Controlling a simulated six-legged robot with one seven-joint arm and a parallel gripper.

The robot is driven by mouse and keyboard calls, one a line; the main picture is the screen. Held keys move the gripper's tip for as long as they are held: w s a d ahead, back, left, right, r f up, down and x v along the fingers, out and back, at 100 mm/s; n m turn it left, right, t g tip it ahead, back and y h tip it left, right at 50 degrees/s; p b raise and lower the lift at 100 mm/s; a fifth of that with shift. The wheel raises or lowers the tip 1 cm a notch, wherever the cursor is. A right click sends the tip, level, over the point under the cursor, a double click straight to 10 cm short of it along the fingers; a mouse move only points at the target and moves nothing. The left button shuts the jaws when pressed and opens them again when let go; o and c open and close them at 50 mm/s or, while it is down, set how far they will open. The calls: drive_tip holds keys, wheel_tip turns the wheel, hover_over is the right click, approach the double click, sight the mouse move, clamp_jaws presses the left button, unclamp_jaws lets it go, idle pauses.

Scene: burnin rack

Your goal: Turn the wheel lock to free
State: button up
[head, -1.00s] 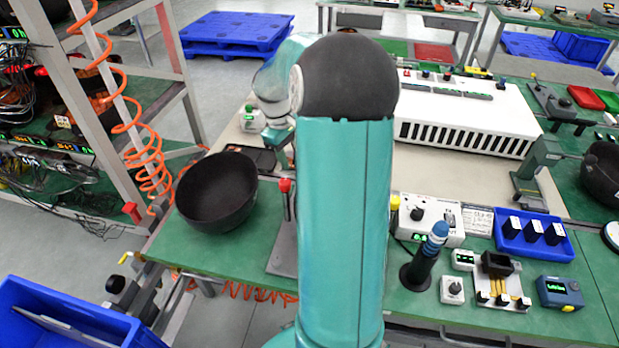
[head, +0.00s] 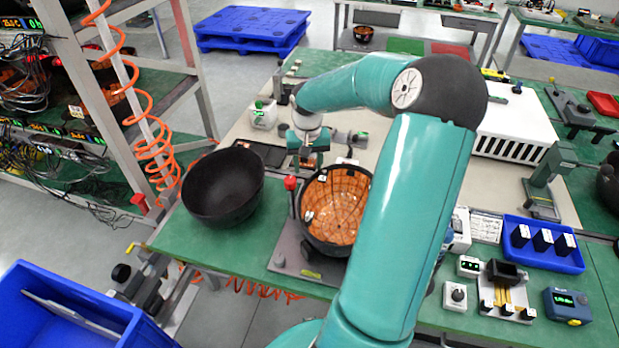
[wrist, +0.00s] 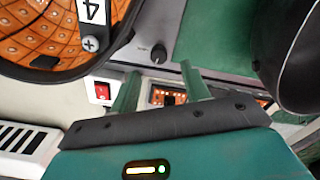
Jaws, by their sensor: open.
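No part labelled as the wheel lock can be made out, so I cannot tell which control it is. A small black knob (wrist: 158,53) stands on a grey plate in the wrist view, just past my gripper's fingers. My gripper (wrist: 160,92) is open, with two green fingers apart and nothing seen held between them. In the head view my gripper (head: 308,160) is over the bench, behind an orange-lined bowl (head: 333,205). That bowl also shows in the wrist view (wrist: 45,30), with a "4" tag by it. A red-topped post (head: 291,184) stands left of it.
A black bowl (head: 224,186) sits left of the orange-lined one and fills the wrist view's right edge (wrist: 300,55). A red rocker switch (wrist: 102,92) is near my left finger. A rack (head: 165,100) and coiled orange hose stand left; a blue tray (head: 545,245) is right.

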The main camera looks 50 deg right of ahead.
wheel_tip(320, 180, down, 6)
drive_tip(key=shift+s+r, duration=0.1)
drive_tip(key=c, duration=1)
